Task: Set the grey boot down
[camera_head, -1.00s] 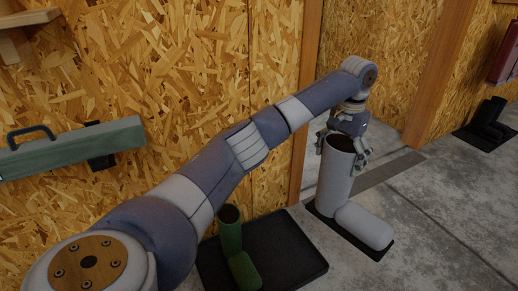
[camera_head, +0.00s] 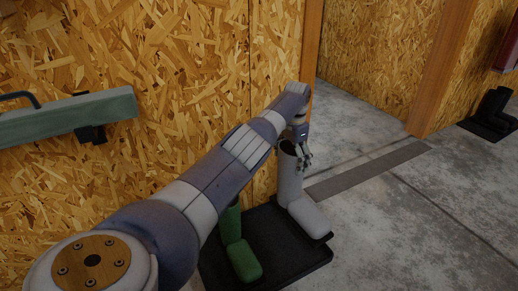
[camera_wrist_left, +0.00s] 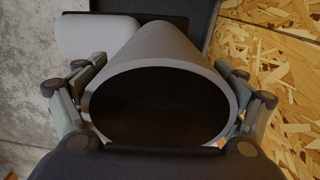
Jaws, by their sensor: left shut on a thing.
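The grey boot (camera_head: 291,180) is upright at the right end of the black tray (camera_head: 262,278), its toe pointing to the lower right. Whether its sole touches the tray I cannot tell. My left gripper (camera_head: 300,150) is shut on the boot's shaft near the top rim. In the left wrist view the boot's round opening (camera_wrist_left: 160,105) lies between the two fingers, one on each side. The right gripper is not in view.
A green boot (camera_head: 241,258) stands on the tray to the left, partly hidden by my arm. The chipboard wall (camera_head: 190,90) is close behind. A black boot (camera_head: 491,112) stands at the far right.

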